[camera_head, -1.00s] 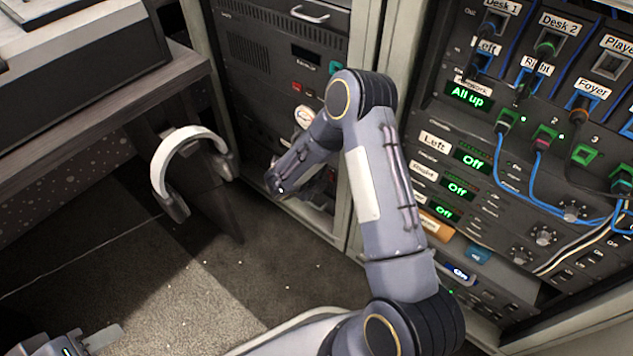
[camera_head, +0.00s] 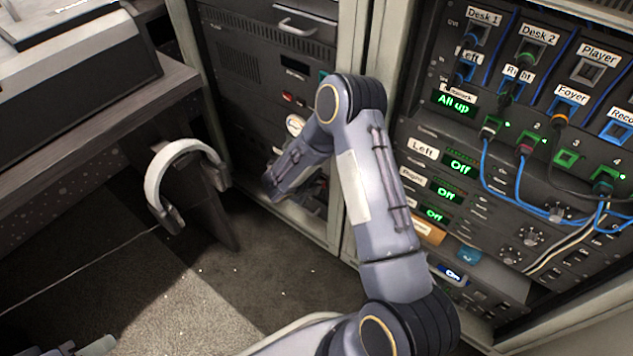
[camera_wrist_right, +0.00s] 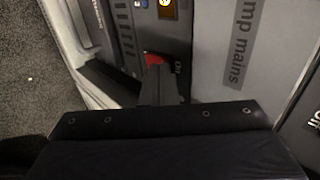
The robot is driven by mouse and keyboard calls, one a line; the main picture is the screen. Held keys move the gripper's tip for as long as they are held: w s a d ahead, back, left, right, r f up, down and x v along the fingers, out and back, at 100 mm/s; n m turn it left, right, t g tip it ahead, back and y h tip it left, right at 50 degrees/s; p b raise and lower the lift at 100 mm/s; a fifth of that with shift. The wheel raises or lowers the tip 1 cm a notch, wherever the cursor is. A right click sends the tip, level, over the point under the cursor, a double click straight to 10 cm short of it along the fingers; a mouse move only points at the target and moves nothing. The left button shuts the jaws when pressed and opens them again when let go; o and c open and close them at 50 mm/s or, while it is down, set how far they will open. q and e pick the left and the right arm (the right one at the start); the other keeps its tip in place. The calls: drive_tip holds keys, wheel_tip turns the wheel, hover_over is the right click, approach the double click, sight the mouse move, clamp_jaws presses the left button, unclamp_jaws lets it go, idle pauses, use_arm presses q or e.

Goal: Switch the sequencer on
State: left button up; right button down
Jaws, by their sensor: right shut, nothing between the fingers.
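My right gripper (camera_wrist_right: 160,85) is shut and empty at the lower part of the left rack (camera_head: 243,75). In the right wrist view its fingertips are just below a red switch-like part (camera_wrist_right: 153,59), partly covering it. I cannot tell whether they touch. No readable label names the sequencer. In the head view my right forearm hides part of the rack front, and the fingers cannot be made out. My left gripper (camera_head: 88,348) is barely in view at the bottom left.
A grey panel (camera_wrist_right: 225,50) reading "mp mains" stands right of the fingers. The right rack (camera_head: 470,190) has cables, knobs and green displays. White headphones (camera_head: 180,160) hang by the desk (camera_head: 95,118) at left. Carpeted floor (camera_head: 225,280) is open in front.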

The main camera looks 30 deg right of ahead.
drive_tip(key=shift+r+p, duration=0.4)
drive_tip(key=shift+r, duration=0.25)
drive_tip(key=shift+r, duration=0.1)
drive_tip(key=shift+a+r+p, duration=0.25)
drive_tip(key=shift+r+p, duration=0.1)
drive_tip(key=shift+p, duration=0.05)
drive_tip(key=d+r+p+v, duration=0.1)
drive_tip(key=p+v, duration=0.5)
drive_tip(key=v, duration=0.3)
drive_tip(key=shift+p, duration=0.4)
